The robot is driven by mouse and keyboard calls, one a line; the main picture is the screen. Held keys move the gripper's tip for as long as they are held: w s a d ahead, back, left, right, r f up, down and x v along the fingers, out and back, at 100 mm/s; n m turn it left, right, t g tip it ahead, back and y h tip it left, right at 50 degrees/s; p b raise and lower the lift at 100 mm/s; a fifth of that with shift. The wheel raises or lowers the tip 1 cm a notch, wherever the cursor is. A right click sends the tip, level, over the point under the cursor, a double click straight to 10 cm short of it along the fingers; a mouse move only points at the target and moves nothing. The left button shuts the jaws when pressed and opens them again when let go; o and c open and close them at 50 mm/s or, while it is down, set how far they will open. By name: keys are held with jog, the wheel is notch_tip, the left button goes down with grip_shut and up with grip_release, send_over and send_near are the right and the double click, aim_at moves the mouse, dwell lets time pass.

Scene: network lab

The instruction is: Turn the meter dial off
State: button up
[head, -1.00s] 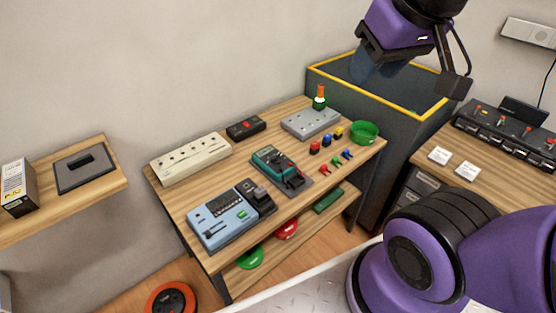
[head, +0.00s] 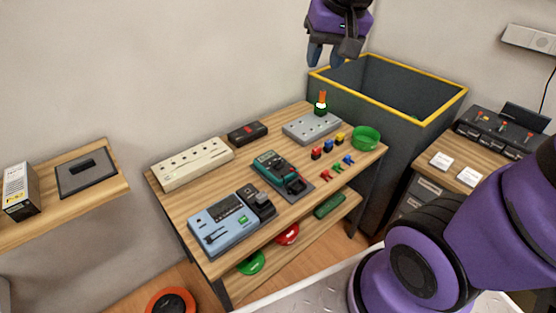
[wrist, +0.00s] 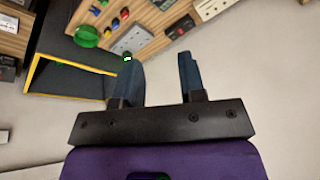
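The meter (head: 277,172) is a dark green and black device lying on a grey mat in the middle of the wooden table. Its dial is too small to read in the head view. My gripper (head: 324,58) is high above the table's back right, near the yellow-edged bin, well apart from the meter. In the wrist view my gripper (wrist: 158,72) has its two blue-grey fingers spread with nothing between them. The meter is hard to make out in the wrist view.
A dark bin (head: 390,130) stands behind right. Air above the table is clear.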

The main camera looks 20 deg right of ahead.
jog(key=w+f+m+g, duration=0.1)
jog(key=w+f+m, duration=0.1)
jog(key=w+f, duration=0.6)
jog(key=m+g, duration=0.3)
jog(key=m, duration=0.2)
send_over(278, 161)
notch_tip(278, 161, down, 27)
jog(key=shift+h, duration=0.3)
notch_tip(278, 161, down, 11)
jog(key=shift+f, duration=0.2)
grip_shut()
